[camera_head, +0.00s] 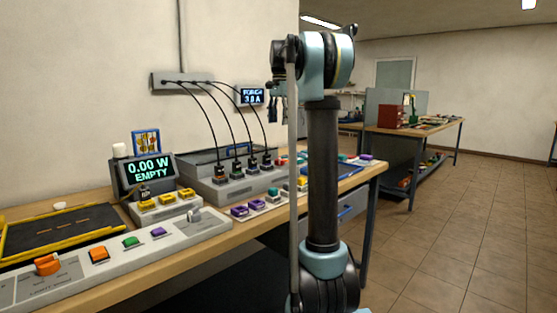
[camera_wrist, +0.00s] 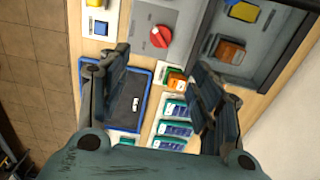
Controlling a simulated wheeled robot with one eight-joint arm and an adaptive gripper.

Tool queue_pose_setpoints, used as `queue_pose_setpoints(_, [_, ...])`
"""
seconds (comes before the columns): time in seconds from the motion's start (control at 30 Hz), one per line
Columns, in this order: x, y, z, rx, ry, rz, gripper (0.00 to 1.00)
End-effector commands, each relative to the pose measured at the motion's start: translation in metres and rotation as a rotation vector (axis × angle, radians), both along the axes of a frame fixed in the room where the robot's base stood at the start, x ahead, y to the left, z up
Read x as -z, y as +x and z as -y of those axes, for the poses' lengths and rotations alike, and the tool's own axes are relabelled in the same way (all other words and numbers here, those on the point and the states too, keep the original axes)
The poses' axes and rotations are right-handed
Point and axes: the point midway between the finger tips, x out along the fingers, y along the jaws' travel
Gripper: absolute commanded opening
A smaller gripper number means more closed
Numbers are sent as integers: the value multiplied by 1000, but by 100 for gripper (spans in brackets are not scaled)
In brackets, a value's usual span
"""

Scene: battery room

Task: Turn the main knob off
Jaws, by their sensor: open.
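A round red knob (camera_wrist: 160,36) with a pale mark across it sits on a grey panel (camera_wrist: 182,18) in the wrist view. My gripper (camera_wrist: 160,62) is open and empty above the bench, its two dark fingers apart. The red knob shows just beyond the gap between the fingertips, and I see no contact. In the head view, an orange knob (camera_head: 47,264) sits on a long pale control strip (camera_head: 125,252) at the bench front. I cannot tell which knob is the main one.
A blue-edged dark tray (camera_wrist: 128,112) and green-and-white packs (camera_wrist: 173,110) lie under my fingers. An orange block (camera_wrist: 230,50) sits in a grey tray. A display (camera_head: 149,171) reads "0.00 W EMPTY". Floor (camera_head: 450,250) on the right is clear.

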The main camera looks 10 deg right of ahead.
Motion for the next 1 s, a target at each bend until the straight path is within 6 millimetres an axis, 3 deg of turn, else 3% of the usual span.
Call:
queue_pose_setpoints(0.27, [24, 3, -1, 5, 0, -1, 59])
queue_pose_setpoints(1.0, [150, 2, -2, 2, 0, -1, 59])
